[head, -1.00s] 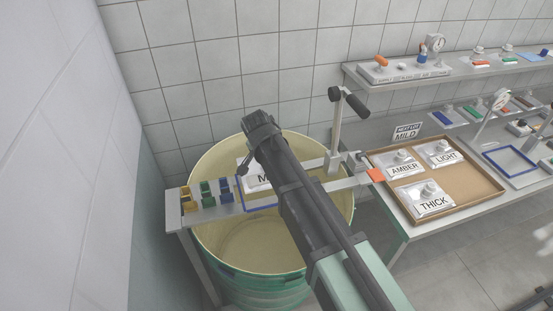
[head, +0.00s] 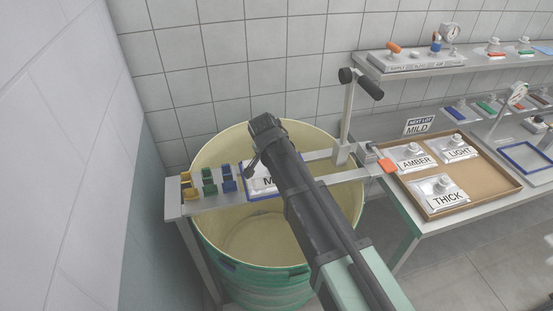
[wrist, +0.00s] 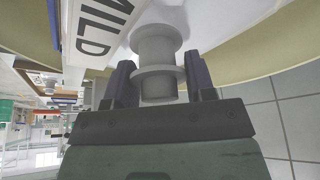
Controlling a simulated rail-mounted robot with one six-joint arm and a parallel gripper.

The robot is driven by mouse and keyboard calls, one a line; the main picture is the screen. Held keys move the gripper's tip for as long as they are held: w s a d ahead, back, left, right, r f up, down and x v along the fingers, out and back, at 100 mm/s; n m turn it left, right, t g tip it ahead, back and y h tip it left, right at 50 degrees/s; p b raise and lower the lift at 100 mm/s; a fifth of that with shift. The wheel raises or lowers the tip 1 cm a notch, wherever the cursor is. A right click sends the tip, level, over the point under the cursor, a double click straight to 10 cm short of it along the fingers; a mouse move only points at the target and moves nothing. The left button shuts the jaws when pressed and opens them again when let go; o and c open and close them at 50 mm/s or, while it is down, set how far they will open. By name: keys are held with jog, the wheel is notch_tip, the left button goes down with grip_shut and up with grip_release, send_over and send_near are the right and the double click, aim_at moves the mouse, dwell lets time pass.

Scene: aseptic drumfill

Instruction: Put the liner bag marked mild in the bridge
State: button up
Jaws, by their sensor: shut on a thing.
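The liner bag marked MILD (head: 259,185) is a white packet with a grey spout, partly hidden behind my arm in the head view. It is at the blue-edged frame (head: 258,199) of the bridge (head: 350,176), which spans the open drum. I cannot tell whether it rests fully in the frame. In the wrist view, my gripper (wrist: 158,75) is shut around the flanged spout (wrist: 157,50), with one dark finger on each side. The MILD lettering (wrist: 100,28) shows beside it.
The cream-lined green drum (head: 255,285) stands below the bridge. Yellow, green and blue clips (head: 208,181) sit at its left. A lever (head: 360,85) rises at its right. A tray (head: 490,190) holds bags marked AMBER, LIGHT and THICK. A sign (head: 418,126) reads NEXT LIFT MILD.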

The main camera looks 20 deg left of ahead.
jog(key=shift+f+b, duration=0.6)
jog(key=o, duration=1.4)
jog(key=shift+c, duration=0.2)
jog(key=shift+r, duration=0.15)
